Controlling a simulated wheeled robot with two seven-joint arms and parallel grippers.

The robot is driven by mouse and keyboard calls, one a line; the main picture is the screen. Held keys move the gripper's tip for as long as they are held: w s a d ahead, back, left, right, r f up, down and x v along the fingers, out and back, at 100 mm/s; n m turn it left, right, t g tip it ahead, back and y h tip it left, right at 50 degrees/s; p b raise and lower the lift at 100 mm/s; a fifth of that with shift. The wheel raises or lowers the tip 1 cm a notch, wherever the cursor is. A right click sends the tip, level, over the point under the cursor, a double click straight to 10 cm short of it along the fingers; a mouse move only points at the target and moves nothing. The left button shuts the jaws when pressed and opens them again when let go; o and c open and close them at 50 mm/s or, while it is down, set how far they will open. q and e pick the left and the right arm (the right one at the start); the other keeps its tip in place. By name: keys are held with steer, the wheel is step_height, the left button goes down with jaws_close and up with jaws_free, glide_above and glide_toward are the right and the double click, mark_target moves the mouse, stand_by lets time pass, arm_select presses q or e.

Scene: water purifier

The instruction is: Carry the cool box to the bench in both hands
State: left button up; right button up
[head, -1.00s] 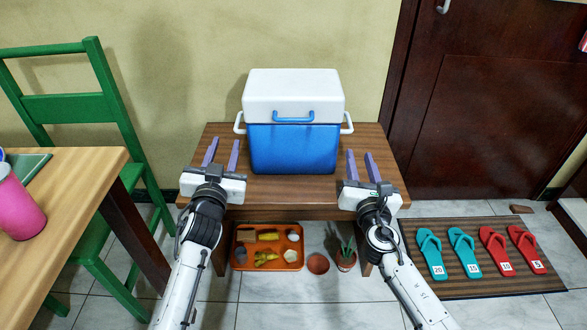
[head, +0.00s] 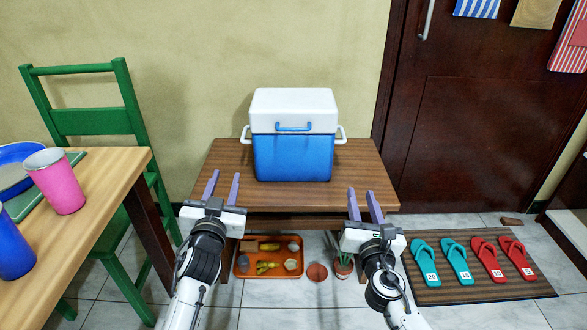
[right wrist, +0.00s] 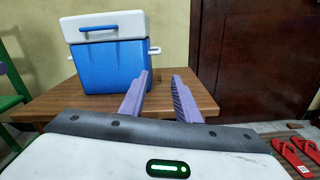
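The cool box (head: 292,155) has a blue body, a white lid and white side handles. It stands upright on the wooden bench (head: 355,188) against the wall, and shows in the right wrist view (right wrist: 108,68) too. My left gripper (head: 223,182) is open and empty over the bench's front left part, in front of and apart from the box. My right gripper (head: 364,198) is open and empty at the bench's front right part, also apart from the box. In the right wrist view its fingers (right wrist: 160,92) stand apart with nothing between them.
Under the bench are an orange tray (head: 285,248) with several items, a small pot (head: 317,272) and a potted plant (head: 343,266). A table (head: 110,185) with cups and a green chair (head: 92,118) stand left. A mat (head: 440,293) with flip-flops lies right.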

steer(key=s, duration=0.9)
steer(key=shift+s, duration=0.25)
